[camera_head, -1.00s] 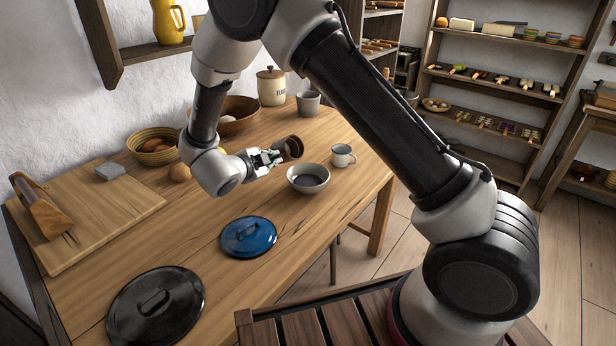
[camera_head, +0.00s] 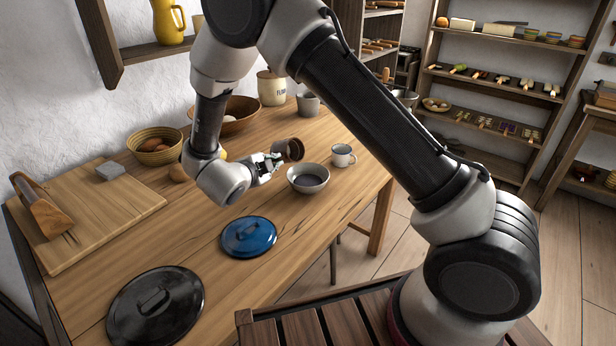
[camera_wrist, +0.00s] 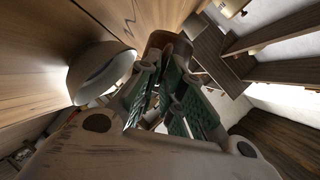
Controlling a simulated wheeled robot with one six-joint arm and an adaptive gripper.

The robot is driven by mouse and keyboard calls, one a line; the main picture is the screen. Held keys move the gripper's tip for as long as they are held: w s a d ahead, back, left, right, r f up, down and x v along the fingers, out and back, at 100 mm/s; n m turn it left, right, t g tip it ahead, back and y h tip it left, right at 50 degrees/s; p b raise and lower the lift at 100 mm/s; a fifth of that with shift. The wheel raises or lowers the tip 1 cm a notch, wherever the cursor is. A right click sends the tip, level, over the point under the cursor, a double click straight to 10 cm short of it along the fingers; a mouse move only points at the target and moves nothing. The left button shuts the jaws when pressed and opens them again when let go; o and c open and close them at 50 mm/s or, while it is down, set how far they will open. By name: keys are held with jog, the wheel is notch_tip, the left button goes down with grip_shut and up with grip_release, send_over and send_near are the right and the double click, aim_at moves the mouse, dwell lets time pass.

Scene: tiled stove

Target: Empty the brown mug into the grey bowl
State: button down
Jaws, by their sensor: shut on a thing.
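The brown mug (camera_head: 290,149) is tipped on its side in the head view, its mouth towards the right, just behind and above the left rim of the grey bowl. My gripper (camera_head: 274,160) is shut on the mug and holds it off the table; in the wrist view my gripper (camera_wrist: 172,98) has its green finger pads against the mug (camera_wrist: 165,42). The grey bowl (camera_head: 308,183) stands upright on the table with something dark inside. It also shows in the wrist view (camera_wrist: 100,72), beside the fingers. The inside of the mug is hidden from me.
A pale enamel mug (camera_head: 342,155) stands just right of the bowl. A grey pot (camera_head: 308,104), a flour canister (camera_head: 271,88), a wooden bowl (camera_head: 235,117) and a basket (camera_head: 156,147) stand behind. A blue lid (camera_head: 248,237) and a black lid (camera_head: 156,306) lie in front.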

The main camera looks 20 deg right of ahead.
aim_at(287, 157)
jog(key=shift+s+d+r+m+t, duration=0.1)
jog(key=shift+s+r+m+t, duration=0.15)
jog(key=shift+m+t, duration=0.3)
dwell(0.4)
jog(key=shift+s+d+r+m+t+b, duration=0.25)
jog(key=shift+s+d+m+t+b, duration=0.3)
jog(key=shift+s, duration=0.25)
dwell(0.4)
jog(key=shift+s+d+f+m+t+b, duration=0.3)
jog(key=shift+f+m+t+b, duration=0.1)
jog(key=shift+f+m+b, duration=0.2)
dwell(0.5)
jog(key=shift+s+d+r+m+t+h+b, duration=0.15)
jog(key=shift+s+d+m+t+b, duration=0.25)
jog(key=shift+m+b, duration=0.85)
jog(key=shift+s+d+r+m+t+h+b, duration=0.15)
jog(key=shift+m+t+b, duration=0.4)
jog(key=shift+b, duration=1.3)
dwell(0.3)
jog(key=shift+s+m+t, duration=0.15)
jog(key=shift+m+t, duration=0.1)
jog(key=shift+m, duration=0.25)
jog(key=shift+w+a+n+g, duration=0.25)
jog(key=shift+w+n+g, duration=0.5)
jog(key=shift+n, duration=0.35)
jog(key=shift+w+a+f+n+g, duration=0.1)
jog(key=shift+f+n+g, duration=0.05)
jog(key=shift+n+g, duration=0.3)
